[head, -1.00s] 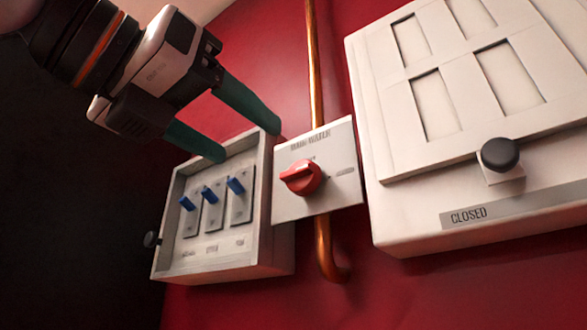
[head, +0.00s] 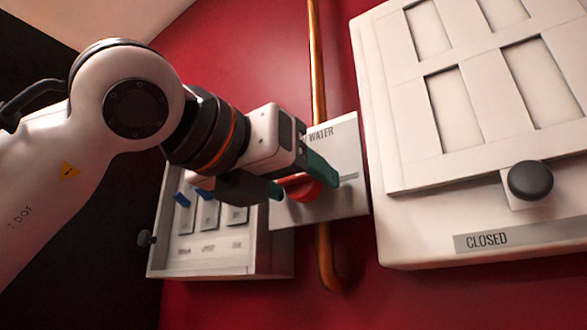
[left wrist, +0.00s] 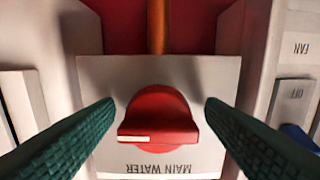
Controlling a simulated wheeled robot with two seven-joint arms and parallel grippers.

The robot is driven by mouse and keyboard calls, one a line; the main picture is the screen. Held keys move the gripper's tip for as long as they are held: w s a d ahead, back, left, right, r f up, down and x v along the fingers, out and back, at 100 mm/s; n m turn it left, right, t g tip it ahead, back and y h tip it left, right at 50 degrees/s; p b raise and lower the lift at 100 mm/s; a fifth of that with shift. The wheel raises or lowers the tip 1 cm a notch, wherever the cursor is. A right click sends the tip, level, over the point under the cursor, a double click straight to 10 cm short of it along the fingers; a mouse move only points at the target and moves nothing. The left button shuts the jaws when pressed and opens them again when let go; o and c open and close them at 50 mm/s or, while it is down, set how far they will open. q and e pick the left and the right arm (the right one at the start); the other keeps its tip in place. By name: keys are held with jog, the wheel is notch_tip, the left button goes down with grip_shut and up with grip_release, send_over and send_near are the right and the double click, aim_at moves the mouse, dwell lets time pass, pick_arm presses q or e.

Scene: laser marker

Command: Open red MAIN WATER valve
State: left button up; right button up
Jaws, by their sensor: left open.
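The red MAIN WATER valve knob (head: 304,188) sits on a white plate (head: 346,150) on the red wall. My left gripper (head: 306,184) is at the plate, with its green fingers on either side of the knob. In the left wrist view the knob (left wrist: 158,118) lies between the two open fingers (left wrist: 160,108), with a gap on each side. The knob's bar lies across that picture, with a white mark at its left end. The gripper hides part of the knob and the plate's lettering in the head view. My right gripper is not in view.
A switch box (head: 208,268) with several blue switches stands left of the plate, partly behind my left arm. A copper pipe (head: 315,60) runs behind the plate. A large white panel (head: 410,225) with a black knob (head: 530,181) and a CLOSED label is at the right.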

pick_arm(q)
jog(key=c, duration=1)
jog(key=shift+o, duration=0.2)
jog(key=shift+s+f+n+b, duration=0.15)
jog(key=shift+n+b, duration=0.45)
jog(key=shift+b, duration=0.3)
jog(key=n+b, duration=0.4)
jog(key=shift+d, duration=0.1)
jog(key=n+b, duration=0.2)
jog(key=n, duration=0.1)
jog(key=n+b, duration=0.2)
jog(key=n, duration=0.1)
jog(key=shift+n, duration=0.3)
jog(key=n, duration=0.1)
jog(key=n+b, duration=0.1)
jog(key=n, duration=0.1)
jog(key=shift+r, duration=0.25)
jog(key=shift+d+r+n+b, duration=0.1)
jog(key=shift+n+b, duration=0.5)
jog(key=shift+n, duration=1.1)
